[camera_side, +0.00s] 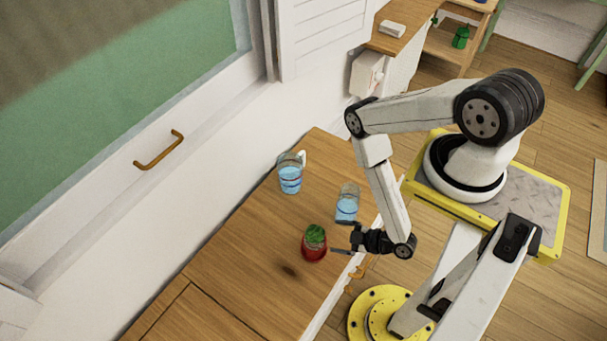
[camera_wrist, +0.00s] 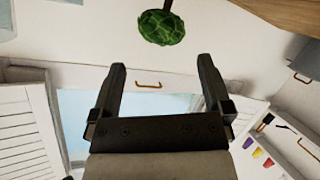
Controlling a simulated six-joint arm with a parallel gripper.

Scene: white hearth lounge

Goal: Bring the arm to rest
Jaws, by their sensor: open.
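My gripper (camera_side: 343,238) is open and empty, held level at the right edge of the wooden counter (camera_side: 240,260). Its two fingers also show spread apart in the wrist view (camera_wrist: 161,63). A red pot with a green leafy top (camera_side: 313,250) stands upright just left of the fingertips in the side view. The green top (camera_wrist: 162,28) shows beyond the fingertips in the wrist view, with nothing between the fingers. A glass of blue liquid (camera_side: 346,207) stands behind the gripper.
A clear pitcher of blue liquid (camera_side: 290,179) stands farther back on the counter. The white wall with an orange-brown handle (camera_side: 158,150) borders the counter on the left. The front left of the counter is clear. A yellow round base (camera_side: 362,318) stands below the counter's right edge.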

